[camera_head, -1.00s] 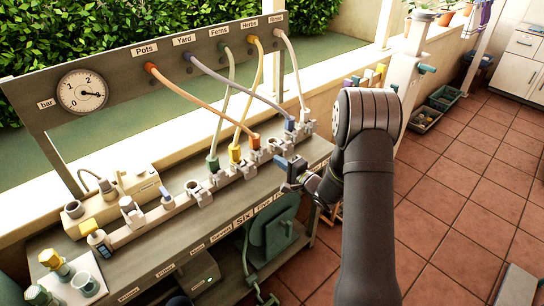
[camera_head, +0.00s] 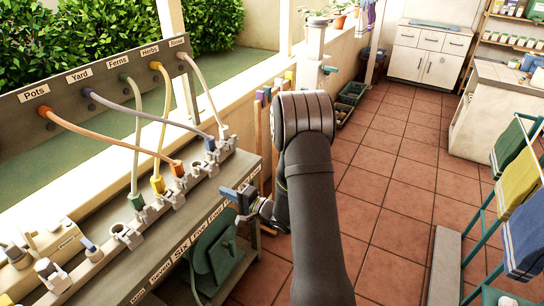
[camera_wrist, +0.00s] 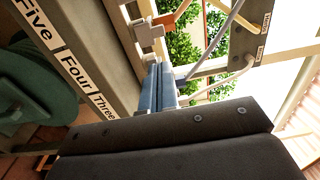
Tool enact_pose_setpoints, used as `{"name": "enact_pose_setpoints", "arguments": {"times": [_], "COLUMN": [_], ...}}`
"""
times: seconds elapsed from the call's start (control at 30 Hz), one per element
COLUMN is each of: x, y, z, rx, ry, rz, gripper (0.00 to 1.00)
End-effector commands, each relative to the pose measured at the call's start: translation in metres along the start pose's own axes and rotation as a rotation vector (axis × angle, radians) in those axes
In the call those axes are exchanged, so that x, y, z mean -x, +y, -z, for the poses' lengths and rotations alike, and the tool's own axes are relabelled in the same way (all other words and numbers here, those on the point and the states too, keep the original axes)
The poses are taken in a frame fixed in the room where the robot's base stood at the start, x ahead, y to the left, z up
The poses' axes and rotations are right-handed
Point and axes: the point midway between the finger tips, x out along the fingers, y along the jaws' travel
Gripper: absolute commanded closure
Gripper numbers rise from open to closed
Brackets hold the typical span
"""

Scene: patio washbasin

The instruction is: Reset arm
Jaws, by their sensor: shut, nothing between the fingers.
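My gripper (camera_head: 237,194) is at the front right end of the bench (camera_head: 160,262), in front of the row of hose sockets. It also shows in the wrist view, where its two blue-grey fingers (camera_wrist: 158,88) lie together with nothing between them. The gripper is shut and empty. My dark arm reaches up from the bottom of the head view and hides part of the floor behind it. Several coloured hoses, including an orange one (camera_head: 110,140) and a white one (camera_head: 207,90), run from the labelled back panel (camera_head: 60,100) down to the sockets.
The bench edge with number labels (camera_wrist: 75,70) and a green hose reel (camera_head: 215,245) are close to my gripper. Tiled floor (camera_head: 400,150) is open to the right. A teal rack with towels (camera_head: 525,235) stands at the far right.

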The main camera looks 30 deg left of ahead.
Motion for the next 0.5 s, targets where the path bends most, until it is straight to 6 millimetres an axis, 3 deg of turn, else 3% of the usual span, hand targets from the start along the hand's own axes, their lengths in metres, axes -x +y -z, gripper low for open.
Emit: {"name": "enact_pose_setpoints", "arguments": {"times": [0.17, 0.5], "x": [-0.023, -0.088], "y": [0.0, 0.001], "z": [-0.001, -0.001], "rx": [0.002, 0.001], "ry": [-0.004, -0.003], "rz": [0.0, 0.0], "gripper": [1.0, 1.0]}}
